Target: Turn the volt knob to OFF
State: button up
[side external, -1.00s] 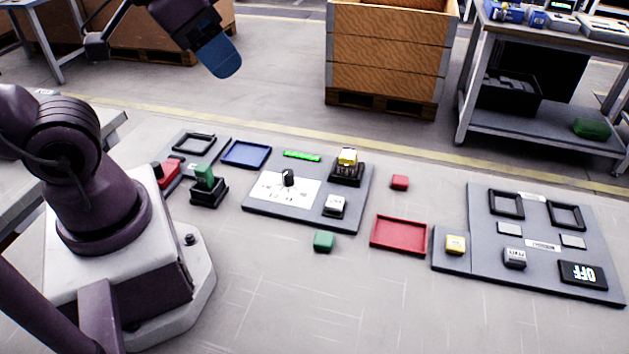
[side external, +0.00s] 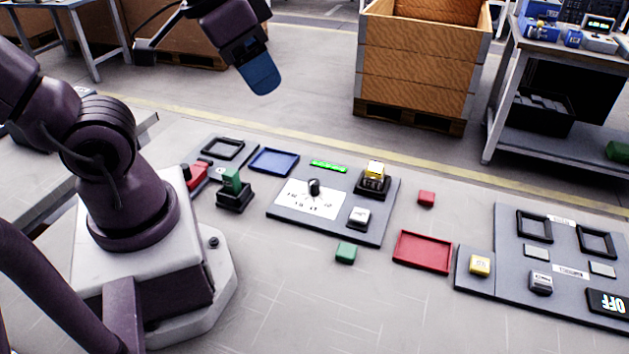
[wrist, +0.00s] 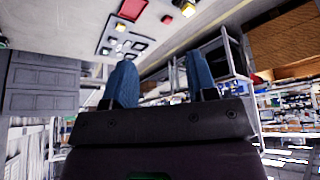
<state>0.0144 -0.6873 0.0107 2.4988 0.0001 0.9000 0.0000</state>
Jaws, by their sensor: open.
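The volt knob appears to be the small black knob (side external: 314,187) standing on a white dial plate (side external: 327,207) in the side view. The plate lies on a grey panel (side external: 352,232) on the floor. The dial marks are too small to read, so I cannot tell its setting. My gripper (side external: 262,82) is high above and behind the panel, well apart from the knob. In the wrist view my gripper's two blue fingers (wrist: 160,78) are spread with nothing between them. I cannot make out the knob clearly there.
A yellow-topped switch (side external: 374,177), a white button (side external: 358,216) and a green light bar (side external: 328,166) share the panel.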

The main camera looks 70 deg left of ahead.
jog(key=w+a+f+n+g+h, duration=0.1)
jog(key=w+a+f+g, duration=0.1)
jog(key=w+f+g, duration=0.3)
jog(key=w+a+f+n, duration=0.1)
jog(key=w+a+f, duration=0.1)
jog(key=f, duration=0.6)
jog(key=y, duration=0.1)
send_near(314, 181)
notch_tip(314, 181, down, 10)
jog(key=shift+f, duration=0.2)
jog(key=shift+c, duration=0.2)
jog(key=c, duration=0.9)
